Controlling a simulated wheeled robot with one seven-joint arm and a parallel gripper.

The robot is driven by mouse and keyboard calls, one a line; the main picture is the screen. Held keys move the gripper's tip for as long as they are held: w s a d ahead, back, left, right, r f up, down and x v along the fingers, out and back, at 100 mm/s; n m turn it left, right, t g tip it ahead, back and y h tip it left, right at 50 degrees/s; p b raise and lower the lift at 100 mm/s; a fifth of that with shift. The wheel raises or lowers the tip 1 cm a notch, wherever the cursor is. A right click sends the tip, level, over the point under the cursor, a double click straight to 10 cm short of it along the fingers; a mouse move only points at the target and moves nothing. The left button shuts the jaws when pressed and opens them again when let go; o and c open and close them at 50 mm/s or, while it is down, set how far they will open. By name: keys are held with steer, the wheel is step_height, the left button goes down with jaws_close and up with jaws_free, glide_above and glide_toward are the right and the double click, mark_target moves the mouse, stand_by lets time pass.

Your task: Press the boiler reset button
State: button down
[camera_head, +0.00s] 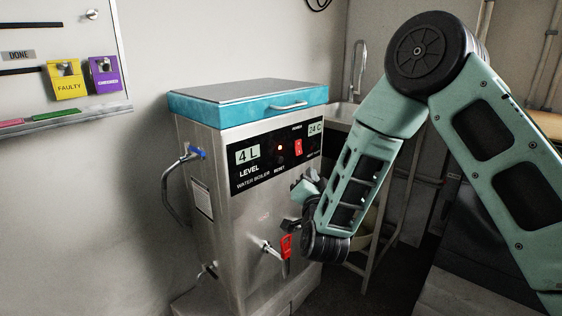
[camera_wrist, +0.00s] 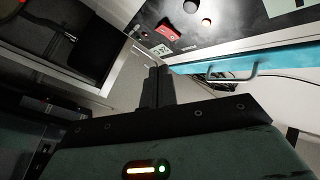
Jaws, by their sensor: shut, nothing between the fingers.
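The water boiler (camera_head: 235,230) is a steel box with a teal lid, on the left of centre in the head view. Its black panel (camera_head: 262,170) carries a glowing red light (camera_head: 280,147) with a small round reset button (camera_head: 280,160) just below it, above the word RESET. In the wrist view the panel appears upside down, with the light (camera_wrist: 207,22) and the button (camera_wrist: 190,6) at the top. My gripper (camera_head: 302,188) is in front of the panel's lower right, apart from the button. In the wrist view my gripper (camera_wrist: 153,76) looks shut and empty.
A red power switch (camera_head: 298,147) sits right of the light. A red-handled tap (camera_head: 286,245) sticks out below, and a pipe (camera_head: 172,190) curves at the left side. A sink (camera_head: 343,112) stands behind my arm. A wall board (camera_head: 60,60) hangs at left.

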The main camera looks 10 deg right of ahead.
steer(key=w+a, duration=0.4)
steer(key=w, duration=0.2)
steer(key=shift+w, duration=0.2)
steer(key=shift+w+a, duration=0.15)
stand_by(1.9)
steer(key=shift+w+a, duration=0.15)
steer(key=shift+w, duration=0.05)
steer(key=shift+w+a+b, duration=0.25)
steer(key=shift+w+b, duration=0.15)
stand_by(0.8)
steer(key=shift+s, duration=0.1)
stand_by(0.3)
steer(key=shift+s+d, duration=0.45)
steer(key=shift+s, duration=0.2)
steer(key=s+d, duration=0.2)
steer(key=s, duration=0.2)
steer(key=shift+s+d+b, duration=0.1)
steer(key=shift+d+b, duration=0.25)
steer(key=shift+d, duration=0.05)
